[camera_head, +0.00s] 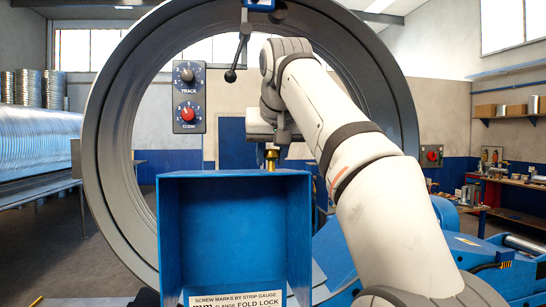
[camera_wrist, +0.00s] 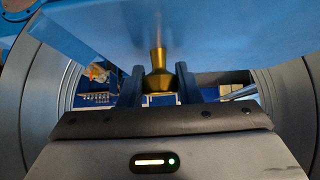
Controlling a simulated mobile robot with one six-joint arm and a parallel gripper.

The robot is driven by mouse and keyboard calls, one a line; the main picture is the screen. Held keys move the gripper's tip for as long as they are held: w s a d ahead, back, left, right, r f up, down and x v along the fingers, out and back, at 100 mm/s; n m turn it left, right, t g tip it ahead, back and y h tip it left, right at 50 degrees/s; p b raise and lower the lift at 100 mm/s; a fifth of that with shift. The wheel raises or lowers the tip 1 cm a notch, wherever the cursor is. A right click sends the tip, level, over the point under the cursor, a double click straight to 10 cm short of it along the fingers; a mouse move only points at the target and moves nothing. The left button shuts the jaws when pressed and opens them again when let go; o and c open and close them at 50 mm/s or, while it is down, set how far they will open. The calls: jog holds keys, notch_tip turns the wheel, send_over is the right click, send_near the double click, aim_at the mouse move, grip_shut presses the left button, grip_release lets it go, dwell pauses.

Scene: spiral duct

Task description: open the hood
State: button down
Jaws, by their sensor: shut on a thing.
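The hood appears to be the blue box-shaped cover (camera_head: 240,235) at the centre of the head view. Its hollow inner side faces the camera. A brass knob (camera_head: 271,158) stands at its upper edge, right of the middle. My gripper (camera_head: 271,143) is at this knob. In the wrist view, the two dark fingers of my gripper (camera_wrist: 158,88) are on either side of the brass knob (camera_wrist: 159,58), shut on it. The knob's stem meets a blue panel (camera_wrist: 190,22) of the hood. The hood's hinge is not visible.
A large dark grey ring (camera_head: 100,150) stands behind the hood. A control panel with black and red knobs (camera_head: 188,97) hangs left of my arm. A black-balled lever (camera_head: 231,75) hangs close to my wrist. A label (camera_head: 238,300) sits below the hood's hollow. Blue machinery (camera_head: 490,255) fills the lower right.

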jog(key=c, duration=1.1)
grip_release()
jog(key=shift+s, duration=0.1)
jog(key=shift+o, duration=0.2)
jog(key=v, duration=0.4)
jog(key=shift+s+r, duration=0.2)
jog(key=shift+r, duration=0.1)
jog(key=s+d+b, duration=0.2)
jog(key=s+b, duration=0.2)
jog(key=s, duration=0.8)
jog(key=shift+d, duration=0.25)
jog(key=shift+r, duration=0.1)
